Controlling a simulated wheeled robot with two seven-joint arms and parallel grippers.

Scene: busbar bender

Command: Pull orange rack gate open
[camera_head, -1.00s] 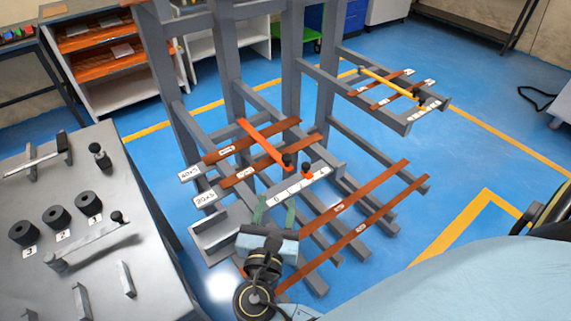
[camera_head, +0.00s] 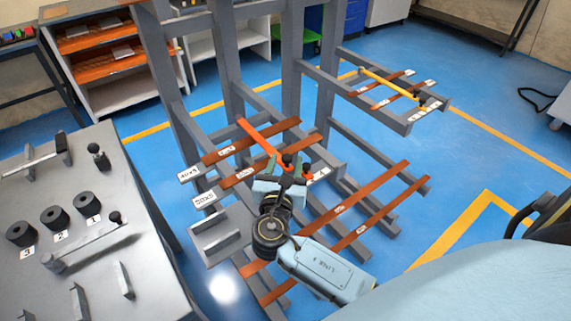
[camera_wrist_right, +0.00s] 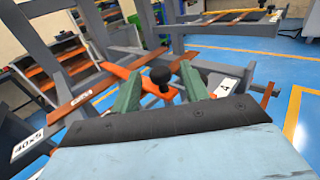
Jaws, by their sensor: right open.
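The orange rack gate (camera_head: 258,136) is a slim orange bar lying across the lower rack level, with a dark knob at its near end. In the right wrist view the gate (camera_wrist_right: 150,87) shows with its round black knob (camera_wrist_right: 160,75). My right gripper (camera_head: 287,168) is at the gate's near end. In the wrist view the right gripper (camera_wrist_right: 160,72) has its green fingers apart, one either side of the knob in the picture. I cannot tell whether they touch it. My left gripper is not in view.
Brown bars (camera_head: 370,208) lie on the grey rack, whose posts (camera_head: 225,50) stand behind the gate. A yellow gate (camera_head: 388,82) is on the upper right level. A grey bench (camera_head: 70,270) with knobs and rollers stands at left. Blue floor is clear at right.

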